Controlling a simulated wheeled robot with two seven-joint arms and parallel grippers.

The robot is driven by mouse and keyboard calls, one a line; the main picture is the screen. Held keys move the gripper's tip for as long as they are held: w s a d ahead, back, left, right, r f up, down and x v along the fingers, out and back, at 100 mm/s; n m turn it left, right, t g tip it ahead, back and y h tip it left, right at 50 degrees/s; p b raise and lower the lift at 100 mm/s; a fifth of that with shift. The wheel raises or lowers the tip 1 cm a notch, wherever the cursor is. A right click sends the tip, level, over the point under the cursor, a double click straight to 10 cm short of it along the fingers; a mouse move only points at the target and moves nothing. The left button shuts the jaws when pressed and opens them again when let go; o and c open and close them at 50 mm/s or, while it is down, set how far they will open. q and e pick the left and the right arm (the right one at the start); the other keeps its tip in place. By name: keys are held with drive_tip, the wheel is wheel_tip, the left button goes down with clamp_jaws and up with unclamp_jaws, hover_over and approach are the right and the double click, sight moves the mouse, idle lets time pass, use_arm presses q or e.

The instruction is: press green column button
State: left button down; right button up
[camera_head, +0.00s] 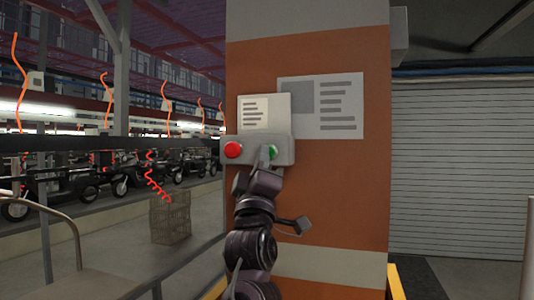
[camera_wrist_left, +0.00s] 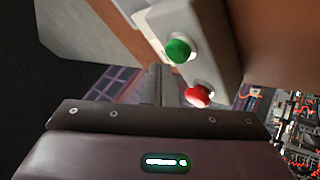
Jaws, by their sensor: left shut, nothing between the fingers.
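The green button (camera_head: 273,151) sits on the right side of a grey control box (camera_head: 252,146) on an orange column (camera_head: 340,195). A red button (camera_head: 233,149) is on the box's left side. My left gripper (camera_head: 266,156) is shut and empty, its fingertips in front of the box at the green button and partly covering it. In the left wrist view the green button (camera_wrist_left: 179,50) and red button (camera_wrist_left: 199,95) stand out from the box, close beside the gripper's fingers (camera_wrist_left: 155,84). I cannot tell whether the fingertips touch the green button. My right gripper is not in view.
Two printed sheets, a smaller one (camera_head: 264,112) and a larger one (camera_head: 340,108), are on the column above the box. A wire basket (camera_head: 171,218) stands on the floor at left, with several motorcycles (camera_head: 100,183) behind. A grey shutter (camera_head: 460,165) is at right.

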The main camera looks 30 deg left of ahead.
use_arm(q)
drive_tip(key=shift+w, duration=0.35)
